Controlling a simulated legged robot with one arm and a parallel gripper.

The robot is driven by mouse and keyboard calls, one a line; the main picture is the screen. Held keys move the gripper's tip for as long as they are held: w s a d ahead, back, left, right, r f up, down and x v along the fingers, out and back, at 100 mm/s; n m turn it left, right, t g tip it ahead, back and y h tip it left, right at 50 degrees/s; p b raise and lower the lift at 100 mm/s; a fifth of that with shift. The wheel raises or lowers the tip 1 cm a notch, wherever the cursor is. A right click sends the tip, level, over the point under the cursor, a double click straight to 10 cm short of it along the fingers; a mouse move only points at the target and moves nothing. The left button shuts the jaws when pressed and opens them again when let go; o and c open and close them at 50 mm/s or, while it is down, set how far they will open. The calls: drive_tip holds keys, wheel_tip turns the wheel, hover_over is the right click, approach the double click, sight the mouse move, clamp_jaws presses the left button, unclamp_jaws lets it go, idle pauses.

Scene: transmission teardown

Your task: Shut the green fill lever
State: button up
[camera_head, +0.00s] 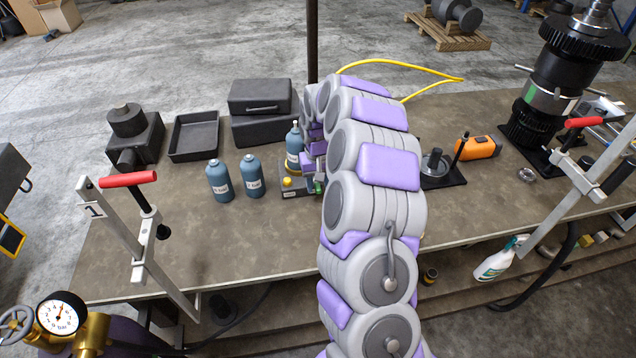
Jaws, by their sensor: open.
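A small grey filling stand (299,192) with a yellow knob (287,182) is on the bench, left of my arm. A blue bottle (294,146) stands upright at it. A small green part (318,187), which looks like the fill lever, shows at the stand's right side, mostly hidden by my arm. My gripper (309,168) is at the stand, just right of the bottle and close above the green part. It is open. Its fingertips are partly hidden, and I cannot tell whether they touch the lever. The lever's angle is not clear.
Two blue bottles (236,178) stand to the left. Behind are black cases (262,97) and an empty black tray (194,136). Right of my arm are a black fixture (440,170), an orange tool (479,148) and a gear assembly (556,85). Red-handled clamps (129,180) stand at the bench's ends.

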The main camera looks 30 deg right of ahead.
drive_tip(key=shift+a, duration=0.15)
drive_tip(key=shift+c, duration=1.4)
clamp_jaws()
